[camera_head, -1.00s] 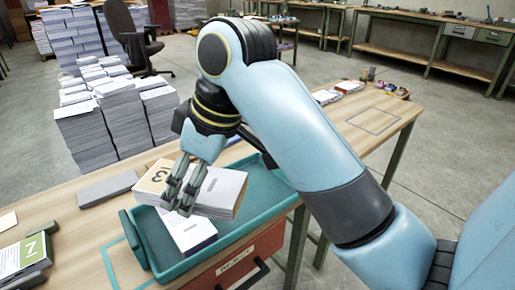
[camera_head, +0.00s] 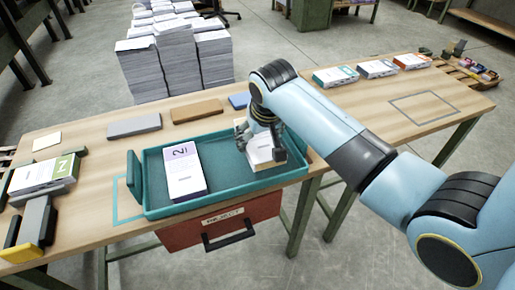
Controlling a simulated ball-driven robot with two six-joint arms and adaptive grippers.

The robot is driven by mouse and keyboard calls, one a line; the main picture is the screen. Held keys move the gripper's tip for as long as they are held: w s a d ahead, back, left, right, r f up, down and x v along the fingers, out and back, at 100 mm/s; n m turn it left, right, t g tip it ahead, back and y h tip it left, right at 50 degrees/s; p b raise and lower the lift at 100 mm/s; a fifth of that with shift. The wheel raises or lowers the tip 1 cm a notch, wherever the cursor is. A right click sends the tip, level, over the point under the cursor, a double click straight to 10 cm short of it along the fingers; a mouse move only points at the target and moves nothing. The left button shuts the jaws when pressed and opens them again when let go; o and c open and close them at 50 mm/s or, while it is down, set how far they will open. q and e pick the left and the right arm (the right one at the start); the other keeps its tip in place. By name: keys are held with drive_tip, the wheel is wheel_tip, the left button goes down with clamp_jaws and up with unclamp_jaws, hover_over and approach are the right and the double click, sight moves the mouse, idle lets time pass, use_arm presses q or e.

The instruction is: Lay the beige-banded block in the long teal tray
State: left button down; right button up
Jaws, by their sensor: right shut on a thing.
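The long teal tray (camera_head: 158,208) lies along the front edge of the wooden table. A white block with a lilac band and a "2" (camera_head: 185,172) lies flat in its left-middle part. My right gripper (camera_head: 262,140) is over the tray's right part, shut on a white block (camera_head: 264,152). Beige shows low on this block, so it looks like the beige-banded block; my fingers hide part of it. It is low inside the tray's outline, and I cannot tell whether it touches the floor of the tray. My left gripper is not in view.
A green-banded block (camera_head: 45,173) sits in a holder at the left. Grey (camera_head: 134,126), brown (camera_head: 197,111) and blue (camera_head: 239,100) slabs lie behind the tray. Several banded blocks (camera_head: 377,69) line the far right. A red reject bin (camera_head: 225,226) hangs below the tray.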

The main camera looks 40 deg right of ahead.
sight(258, 146)
drive_tip(key=shift+w+d+f, duration=0.2)
drive_tip(key=shift+w+f, duration=0.05)
drive_tip(key=shift+w, duration=0.15)
drive_tip(key=shift+f, duration=0.25)
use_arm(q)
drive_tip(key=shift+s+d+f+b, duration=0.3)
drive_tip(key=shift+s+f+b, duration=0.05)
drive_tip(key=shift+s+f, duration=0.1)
use_arm(e)
drive_tip(key=shift+w+f, duration=0.1)
drive_tip(key=shift+f, duration=1.65)
drive_tip(key=o, duration=1.3)
drive_tip(key=shift+f, duration=0.1)
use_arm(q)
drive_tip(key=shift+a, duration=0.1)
